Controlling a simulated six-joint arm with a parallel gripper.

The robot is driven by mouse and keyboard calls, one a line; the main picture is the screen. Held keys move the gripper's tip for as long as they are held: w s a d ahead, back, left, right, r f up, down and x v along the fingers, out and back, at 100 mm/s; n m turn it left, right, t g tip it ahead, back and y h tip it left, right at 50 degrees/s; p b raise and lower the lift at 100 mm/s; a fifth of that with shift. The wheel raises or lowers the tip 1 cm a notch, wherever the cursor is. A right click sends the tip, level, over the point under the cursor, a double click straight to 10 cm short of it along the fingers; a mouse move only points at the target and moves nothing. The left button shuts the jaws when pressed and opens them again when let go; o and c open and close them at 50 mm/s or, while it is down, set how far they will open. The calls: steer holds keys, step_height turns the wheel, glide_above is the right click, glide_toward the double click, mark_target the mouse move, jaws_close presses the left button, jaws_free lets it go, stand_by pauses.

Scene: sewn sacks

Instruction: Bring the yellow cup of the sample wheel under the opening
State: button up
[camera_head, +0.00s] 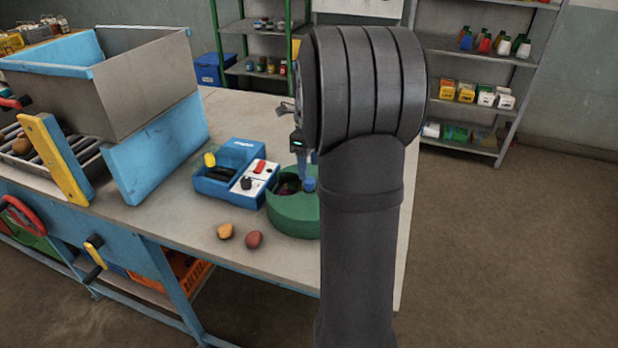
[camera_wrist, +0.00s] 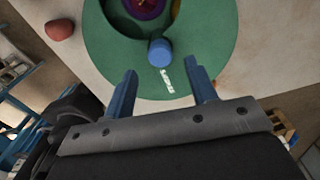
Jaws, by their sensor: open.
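The sample wheel is a round green housing (camera_head: 290,214) on the table, partly hidden behind my arm in the head view. In the wrist view the green top (camera_wrist: 105,40) has an opening that shows a purple round part (camera_wrist: 146,8) and a little yellow beside it. I cannot tell whether that yellow is the yellow cup. A blue knob (camera_wrist: 160,52) stands at the opening's near edge, with a white label below it. My gripper (camera_wrist: 162,85) is open and empty above the green top, its two blue fingers apart, with the knob just beyond the gap between them.
A blue box (camera_head: 215,186) with a white panel, red and black switches stands left of the wheel. An orange potato-like lump (camera_head: 225,231) and a reddish one (camera_head: 254,240) lie in front. A hopper (camera_head: 150,85) stands farther left. The table's right edge is close to my arm.

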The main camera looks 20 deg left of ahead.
step_height(320, 180, down, 5)
steer(key=shift+f, duration=0.1)
stand_by(0.3)
jaws_close()
